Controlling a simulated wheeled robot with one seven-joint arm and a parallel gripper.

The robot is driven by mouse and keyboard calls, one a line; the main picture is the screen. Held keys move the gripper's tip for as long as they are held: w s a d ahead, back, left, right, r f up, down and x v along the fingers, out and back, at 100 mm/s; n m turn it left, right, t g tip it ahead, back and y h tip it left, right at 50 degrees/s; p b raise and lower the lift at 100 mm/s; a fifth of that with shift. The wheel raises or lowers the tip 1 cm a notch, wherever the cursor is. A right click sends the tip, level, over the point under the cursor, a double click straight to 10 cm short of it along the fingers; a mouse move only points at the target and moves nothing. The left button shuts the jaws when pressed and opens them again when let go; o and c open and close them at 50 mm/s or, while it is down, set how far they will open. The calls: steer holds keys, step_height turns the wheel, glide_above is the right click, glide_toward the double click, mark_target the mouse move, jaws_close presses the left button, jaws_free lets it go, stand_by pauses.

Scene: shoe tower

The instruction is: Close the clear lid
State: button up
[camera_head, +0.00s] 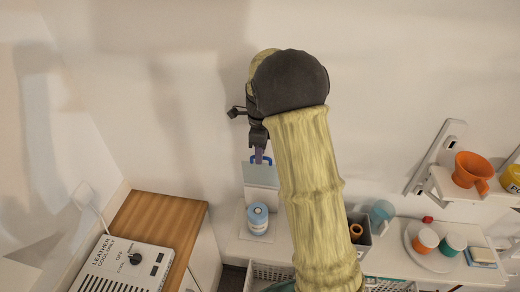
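A clear, pale panel (261,174), which looks like the lid, stands raised near the wall in the head view. A blue handle (261,160) is at its top edge. My gripper (259,155) points down at this handle, at or very close to it. I cannot tell whether the fingers touch the handle or close on it. A blue and white canister (258,219) stands just in front of and below the panel. My arm covers the area to the right of the panel.
A white machine with a black knob (135,258) stands by a wooden top (160,222) at lower left. At right are a wall shelf with an orange mug (472,170), a plate with two cups (437,262), and a grey bin (359,242). White baskets (270,271) are at the bottom.

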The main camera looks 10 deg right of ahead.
jaws_close()
steer(key=shift+w, duration=0.1)
steer(key=shift+a+f, duration=0.1)
